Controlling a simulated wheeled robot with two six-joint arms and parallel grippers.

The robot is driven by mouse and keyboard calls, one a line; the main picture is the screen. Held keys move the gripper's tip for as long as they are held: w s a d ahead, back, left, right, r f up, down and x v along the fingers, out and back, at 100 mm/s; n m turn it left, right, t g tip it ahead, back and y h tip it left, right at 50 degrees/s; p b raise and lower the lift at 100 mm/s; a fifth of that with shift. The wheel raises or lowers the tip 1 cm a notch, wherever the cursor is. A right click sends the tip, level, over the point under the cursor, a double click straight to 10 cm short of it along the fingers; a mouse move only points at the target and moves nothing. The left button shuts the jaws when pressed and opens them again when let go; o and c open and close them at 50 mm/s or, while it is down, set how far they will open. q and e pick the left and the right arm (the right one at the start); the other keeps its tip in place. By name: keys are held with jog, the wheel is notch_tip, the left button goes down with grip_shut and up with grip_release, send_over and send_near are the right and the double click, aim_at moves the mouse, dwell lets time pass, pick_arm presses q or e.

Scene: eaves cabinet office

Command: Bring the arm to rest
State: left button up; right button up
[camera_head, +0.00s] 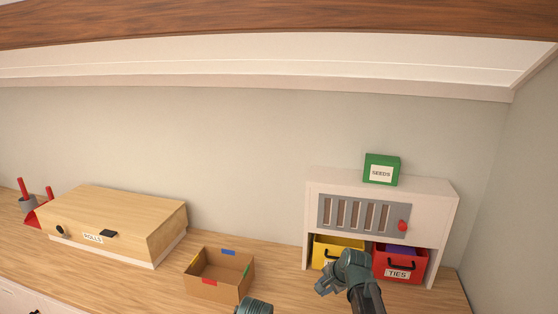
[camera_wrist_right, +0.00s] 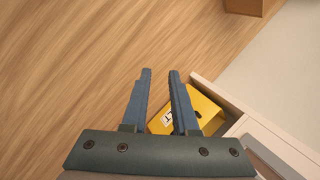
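My right gripper (camera_head: 322,287) is in front of the white cabinet (camera_head: 447,215), by the yellow bin (camera_head: 349,244). In the right wrist view its two blue fingers (camera_wrist_right: 160,74) are apart with nothing between them. The yellow bin (camera_wrist_right: 208,108) lies beyond the fingers in that view, partly hidden by them. In the head view my right arm covers part of the yellow bin and its label. A rounded teal part of mine shows at the bottom edge, left of the right arm. No fingers of my left gripper are visible.
A red bin (camera_head: 398,261) labelled TIES sits beside the yellow one. An open cardboard box (camera_head: 212,290) and a wooden ROLLS box (camera_head: 125,212) stand left. A wooden beam (camera_head: 270,20) crosses above. Counter between cardboard box and cabinet is clear.

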jog(key=s+a+f+n+g+h+b, duration=0.1)
jog(key=s+a+f+n+g, duration=0.1)
jog(key=s+n, duration=0.3)
jog(key=s+a+f+n+g+h+b, duration=0.1)
jog(key=s+a+n, duration=0.3)
jog(key=s, duration=0.7)
jog(key=s+a+f+n+g+h+b, duration=0.1)
jog(key=s+a+f+n+g+h, duration=0.1)
jog(key=s+n, duration=0.4)
notch_tip(320, 180, down, 2)
jog(key=s+a, duration=0.1)
jog(key=s, duration=0.1)
jog(key=shift+s+a+n+g, duration=0.3)
jog(key=shift+s+a+n, duration=0.05)
jog(key=shift+s+n, duration=0.05)
